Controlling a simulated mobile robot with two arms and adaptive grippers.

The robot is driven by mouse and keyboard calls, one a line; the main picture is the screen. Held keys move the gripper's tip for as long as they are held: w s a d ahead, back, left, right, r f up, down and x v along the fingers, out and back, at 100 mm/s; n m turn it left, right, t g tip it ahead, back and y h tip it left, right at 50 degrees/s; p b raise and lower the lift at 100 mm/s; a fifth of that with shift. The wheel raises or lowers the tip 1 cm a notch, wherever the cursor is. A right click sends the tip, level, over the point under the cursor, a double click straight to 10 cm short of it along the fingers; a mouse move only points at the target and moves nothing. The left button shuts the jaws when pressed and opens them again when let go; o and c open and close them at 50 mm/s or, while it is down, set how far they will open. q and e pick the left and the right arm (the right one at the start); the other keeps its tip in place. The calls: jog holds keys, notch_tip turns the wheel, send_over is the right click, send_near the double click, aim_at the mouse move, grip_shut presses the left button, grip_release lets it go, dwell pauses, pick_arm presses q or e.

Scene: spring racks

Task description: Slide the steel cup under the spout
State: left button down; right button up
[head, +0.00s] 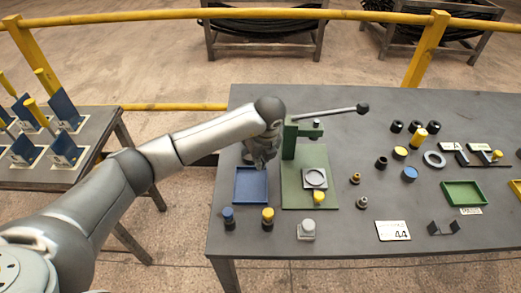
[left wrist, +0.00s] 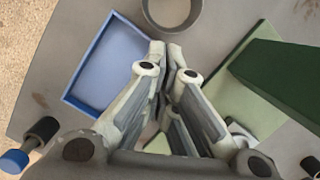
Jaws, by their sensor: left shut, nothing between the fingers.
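The steel cup (left wrist: 172,10) shows as an open round grey rim at the top of the left wrist view, beyond my fingertips. In the head view it is mostly hidden behind my left gripper (head: 259,164). My left gripper is shut and empty, pointing down between the blue tray and the green stand. Its closed fingers (left wrist: 167,55) also show in the left wrist view, apart from the cup. The green stand (head: 290,142) carries a lever and a short overhanging head (head: 304,130). I cannot make out a spout clearly.
A blue tray (head: 236,190) lies left of the base plate. Capped pegs (head: 228,218) stand in front of it. Small parts and a green tray (head: 463,207) crowd the right side. The grey table (head: 345,245) is clear along its front edge.

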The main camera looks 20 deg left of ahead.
aim_at(253, 165)
pick_arm(q)
jog(key=shift+x, duration=1.35)
jog(key=shift+w+a+f+b, duration=0.15)
jog(key=shift+w+a+b, duration=0.3)
jog(key=shift+w+b, duration=0.25)
jog(key=shift+w+a, duration=0.1)
jog(key=shift+a, duration=0.15)
jog(key=shift+r, duration=0.2)
